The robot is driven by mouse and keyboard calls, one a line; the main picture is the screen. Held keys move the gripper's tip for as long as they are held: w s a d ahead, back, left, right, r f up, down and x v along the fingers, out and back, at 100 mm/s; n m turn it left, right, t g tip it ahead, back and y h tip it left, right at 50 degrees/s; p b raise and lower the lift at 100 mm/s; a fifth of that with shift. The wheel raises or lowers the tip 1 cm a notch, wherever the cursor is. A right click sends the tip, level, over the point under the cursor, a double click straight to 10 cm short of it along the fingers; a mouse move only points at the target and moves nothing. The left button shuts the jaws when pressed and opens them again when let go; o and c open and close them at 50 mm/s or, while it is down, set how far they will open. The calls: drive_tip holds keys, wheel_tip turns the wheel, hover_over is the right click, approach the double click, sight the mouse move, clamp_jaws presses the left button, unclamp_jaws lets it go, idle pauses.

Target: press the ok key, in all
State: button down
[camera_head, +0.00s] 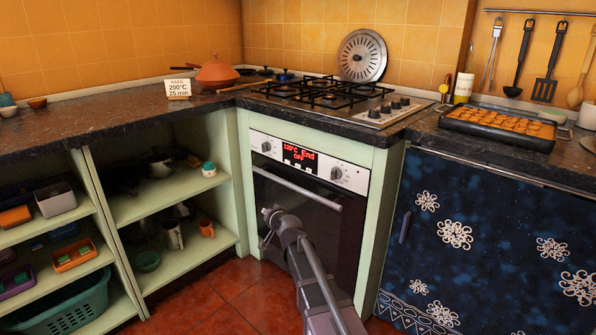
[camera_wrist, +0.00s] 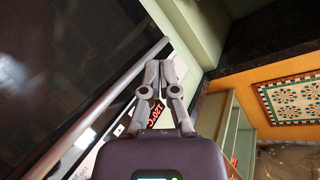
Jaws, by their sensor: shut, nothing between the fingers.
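The oven's white control panel (camera_head: 318,165) is below the counter, with a red-lit display (camera_head: 299,154) between two knobs (camera_head: 266,146) (camera_head: 336,173). The display seems to read "120°C End" over "OFF". The keys are too small to make out, so I cannot tell which is the ok key. My gripper (camera_head: 267,212) is shut and empty, in front of the oven door below the panel in the head view. In the wrist view my gripper (camera_wrist: 160,66) has its fingers together, and part of the red display (camera_wrist: 155,115) shows behind and between them.
The oven handle bar (camera_head: 300,187) sticks out under the panel, close to my gripper. A card (camera_head: 178,89) on the counter reads "BAKE 200°C 25 min". A tray of baked pieces (camera_head: 447,125) sits at right above a blue patterned door (camera_head: 480,240). Open shelves (camera_head: 165,195) stand left.

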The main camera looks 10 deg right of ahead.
sight(295, 164)
drive_tip(key=w+d+r+m+t+h+b, duration=0.2)
drive_tip(key=w+d+r+m+t+h, duration=0.2)
drive_tip(key=w+m, duration=0.5)
drive_tip(key=shift+w+d+r+t+h, duration=0.15)
drive_tip(key=shift+w+r+t+h, duration=0.15)
drive_tip(key=shift+r+t+h, duration=1.15)
drive_tip(key=shift+w+r+g, duration=0.1)
drive_tip(key=shift+r+g, duration=0.15)
drive_tip(key=shift+r, duration=0.1)
drive_tip(key=shift+w+d, duration=0.85)
drive_tip(key=shift+d, duration=0.3)
drive_tip(key=shift+w+d, duration=0.8)
drive_tip(key=shift+d, duration=0.4)
drive_tip(key=shift+w+d, duration=0.85)
drive_tip(key=shift+d, duration=0.3)
drive_tip(key=shift+w+d, duration=0.45)
drive_tip(key=shift+d, duration=0.35)
drive_tip(key=shift+s+a, duration=0.5)
drive_tip(key=shift+a, duration=0.25)
